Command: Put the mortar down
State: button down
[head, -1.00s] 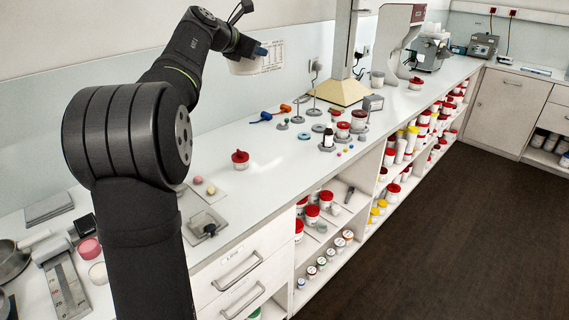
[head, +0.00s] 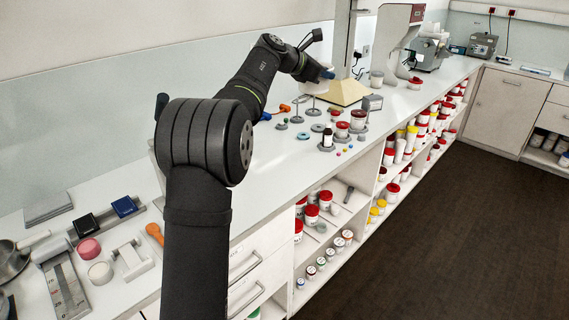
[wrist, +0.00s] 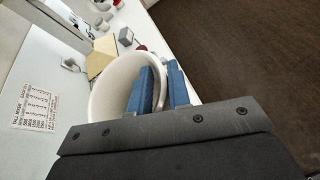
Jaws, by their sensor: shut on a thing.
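The mortar is a white round bowl; in the wrist view the mortar (wrist: 104,97) fills the middle, its open mouth facing the camera. My gripper (wrist: 160,82) is shut on its wall, with one blue finger inside the bowl and one outside. In the head view the mortar (head: 313,82) is held above the bench, in front of the cream-coloured base of a tall stand. There my gripper (head: 327,73) partly hides it. The gap between the mortar and the bench cannot be told.
The white bench (head: 300,160) runs to the back right. Ring-shaped holders and red-lidded jars (head: 342,130) stand near the mortar, with a grey block (head: 372,102) beyond. The cream stand base (head: 345,93) is close behind. A printed sheet (wrist: 38,107) is on the wall.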

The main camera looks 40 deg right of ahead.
notch_tip(320, 180, down, 21)
jog(key=shift+w+a+f, duration=0.2)
jog(key=shift+w+f, duration=2.55)
jog(key=shift+w, duration=0.2)
jog(key=shift+w+a+f, duration=0.2)
jog(key=shift+w+f, duration=2.5)
jog(key=shift+w, duration=0.2)
jog(key=c, duration=1.3)
grip_release()
jog(key=shift+f, duration=0.15)
jog(key=shift+c, duration=0.2)
jog(key=v, duration=1.2)
jog(key=shift+s, duration=0.1)
